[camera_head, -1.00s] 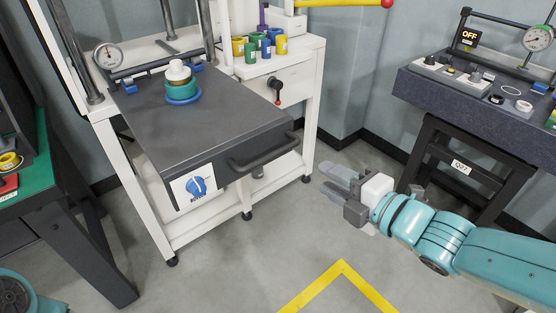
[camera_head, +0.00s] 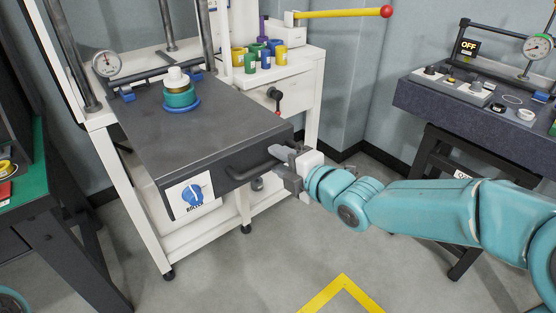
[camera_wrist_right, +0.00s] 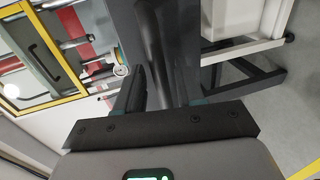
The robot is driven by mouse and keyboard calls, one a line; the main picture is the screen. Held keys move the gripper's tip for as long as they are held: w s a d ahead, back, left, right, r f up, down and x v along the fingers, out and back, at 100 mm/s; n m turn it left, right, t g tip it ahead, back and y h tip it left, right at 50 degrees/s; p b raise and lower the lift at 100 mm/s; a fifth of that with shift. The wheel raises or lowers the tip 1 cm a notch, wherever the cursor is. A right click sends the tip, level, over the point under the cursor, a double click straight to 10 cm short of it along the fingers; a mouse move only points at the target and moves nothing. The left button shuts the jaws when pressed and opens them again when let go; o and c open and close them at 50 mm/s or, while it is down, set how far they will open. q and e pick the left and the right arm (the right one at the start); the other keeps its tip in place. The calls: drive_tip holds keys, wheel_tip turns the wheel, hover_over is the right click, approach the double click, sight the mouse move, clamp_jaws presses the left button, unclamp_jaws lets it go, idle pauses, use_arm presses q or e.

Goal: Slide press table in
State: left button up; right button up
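The press table (camera_head: 200,125) is a dark grey slab sticking out of the white press frame toward me. It carries a stack of blue, teal and white round parts (camera_head: 178,92) near its far end. A dark bar handle (camera_head: 252,166) crosses its front face, beside a blue knob sticker (camera_head: 192,196). My right gripper (camera_head: 283,156) is at the right end of the handle. In the right wrist view its fingers (camera_wrist_right: 158,95) stand apart with a dark rounded bar between them; firm contact cannot be told. My left gripper is out of view.
A lever with a red end (camera_head: 277,97) hangs on the frame right of the table. Several coloured cups (camera_head: 262,55) stand on the shelf behind. A granite bench (camera_head: 465,115) is at right, a green-topped bench (camera_head: 28,180) at left. The floor in front is clear.

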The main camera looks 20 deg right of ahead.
drive_tip(key=shift+w+a+f, duration=0.1)
drive_tip(key=shift+w+a, duration=0.15)
drive_tip(key=shift+w, duration=0.25)
clamp_jaws()
drive_tip(key=shift+w, duration=0.1)
